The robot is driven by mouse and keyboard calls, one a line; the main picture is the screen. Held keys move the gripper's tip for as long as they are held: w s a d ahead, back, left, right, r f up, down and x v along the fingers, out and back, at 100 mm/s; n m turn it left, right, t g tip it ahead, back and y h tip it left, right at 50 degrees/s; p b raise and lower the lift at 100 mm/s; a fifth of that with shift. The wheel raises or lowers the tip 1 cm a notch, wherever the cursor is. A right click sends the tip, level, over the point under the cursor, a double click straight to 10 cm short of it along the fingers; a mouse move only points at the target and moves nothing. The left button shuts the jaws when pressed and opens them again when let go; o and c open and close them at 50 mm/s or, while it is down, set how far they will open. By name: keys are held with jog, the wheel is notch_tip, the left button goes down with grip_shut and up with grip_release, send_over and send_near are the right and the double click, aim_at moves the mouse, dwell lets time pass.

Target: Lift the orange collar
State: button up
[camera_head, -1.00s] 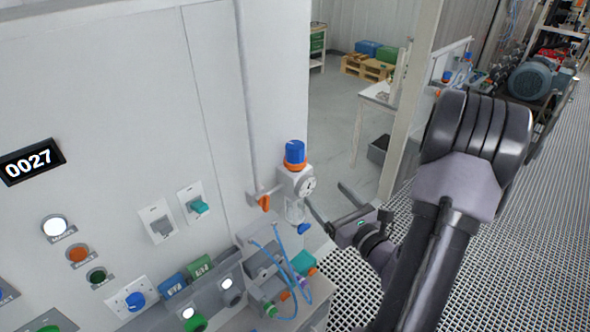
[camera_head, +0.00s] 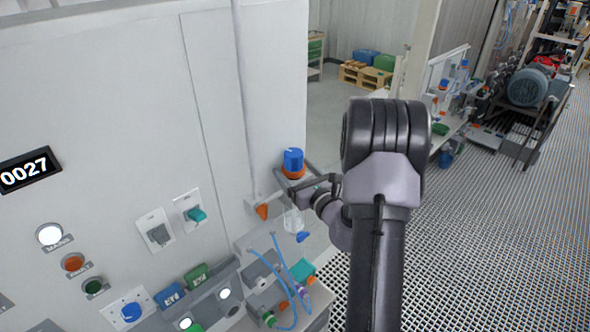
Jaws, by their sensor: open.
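The orange collar (camera_head: 293,173) is a ring under the blue knob (camera_head: 293,158) of a regulator mounted at the right edge of the grey cabinet. A clear bowl (camera_head: 293,220) hangs below the regulator body. My gripper (camera_head: 296,177) is open at the collar's height. One finger shows in front of the regulator and the other at its far side, so the collar appears to be between or just beside them. Contact cannot be told. My gripper and wrist hide most of the regulator body and its gauge.
Blue hoses (camera_head: 283,277) and fittings lie below. The cabinet wall (camera_head: 130,120) fills the left. Open grated floor (camera_head: 470,240) lies to the right.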

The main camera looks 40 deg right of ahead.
grip_shut()
jog(key=shift+r, duration=0.8)
grip_release()
